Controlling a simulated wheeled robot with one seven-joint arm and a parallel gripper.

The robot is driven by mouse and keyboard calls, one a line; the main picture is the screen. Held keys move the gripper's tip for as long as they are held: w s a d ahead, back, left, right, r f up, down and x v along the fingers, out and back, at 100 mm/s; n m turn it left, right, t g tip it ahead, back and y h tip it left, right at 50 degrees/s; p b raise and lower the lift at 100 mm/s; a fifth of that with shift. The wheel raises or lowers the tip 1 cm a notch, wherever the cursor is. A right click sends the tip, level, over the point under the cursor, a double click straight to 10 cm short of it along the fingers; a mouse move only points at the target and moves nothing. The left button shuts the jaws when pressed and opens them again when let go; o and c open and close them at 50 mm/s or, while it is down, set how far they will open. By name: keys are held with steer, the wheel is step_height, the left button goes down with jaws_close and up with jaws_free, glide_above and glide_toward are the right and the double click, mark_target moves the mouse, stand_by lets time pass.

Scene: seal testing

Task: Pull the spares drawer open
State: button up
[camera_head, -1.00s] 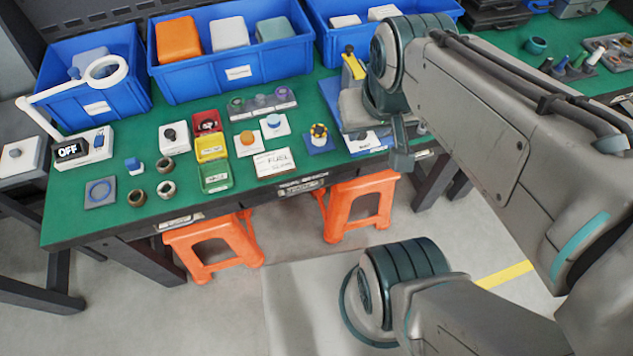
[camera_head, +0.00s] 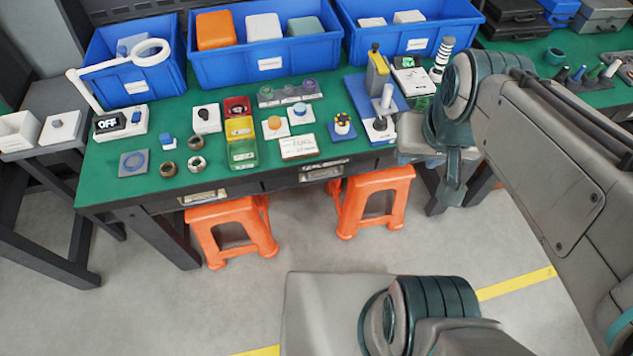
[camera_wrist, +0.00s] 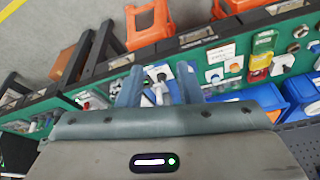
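The green-topped bench (camera_head: 110,180) has shut drawers along its dark front edge. One drawer front (camera_head: 203,197) with a pale label holder is at the left, and another (camera_head: 320,172) is near the middle. In the wrist view, drawer fronts show at the upper right (camera_wrist: 284,7), centre (camera_wrist: 197,37) and left (camera_wrist: 121,62). The label words are too small to read, so I cannot tell which is the spares drawer. My gripper (camera_wrist: 160,75) is open and empty, its two fingers apart over the bench-top items in the wrist view. It touches no drawer handle that I can see.
Two orange stools (camera_head: 232,228) (camera_head: 374,197) stand below the bench front. Blue bins (camera_head: 265,68) line the back. A lamp (camera_head: 150,52), coloured small boxes and fixtures crowd the top. The floor in front is clear, with a yellow line.

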steer(key=w+a+f+m+g+y+b, duration=0.1)
steer(key=a+f+m+g+y+b, duration=0.2)
steer(key=f+b, duration=0.45)
steer(key=a+f+m+g+y+b, duration=0.2)
steer(key=f+m+b, duration=0.3)
steer(key=f, duration=0.5)
steer(key=m+t+y+b, duration=1.15)
steer(key=m+b, duration=1.35)
steer(key=m, duration=0.7)
glide_toward(323, 177)
steer(key=shift+g+y, duration=0.25)
steer(key=x, duration=0.3)
steer(key=b+x, duration=0.1)
steer(key=x, duration=0.2)
steer(key=b+x, duration=0.1)
steer(key=x, duration=0.3)
steer(key=shift+w+f, duration=0.3)
steer(key=shift+f, duration=0.05)
jaws_close()
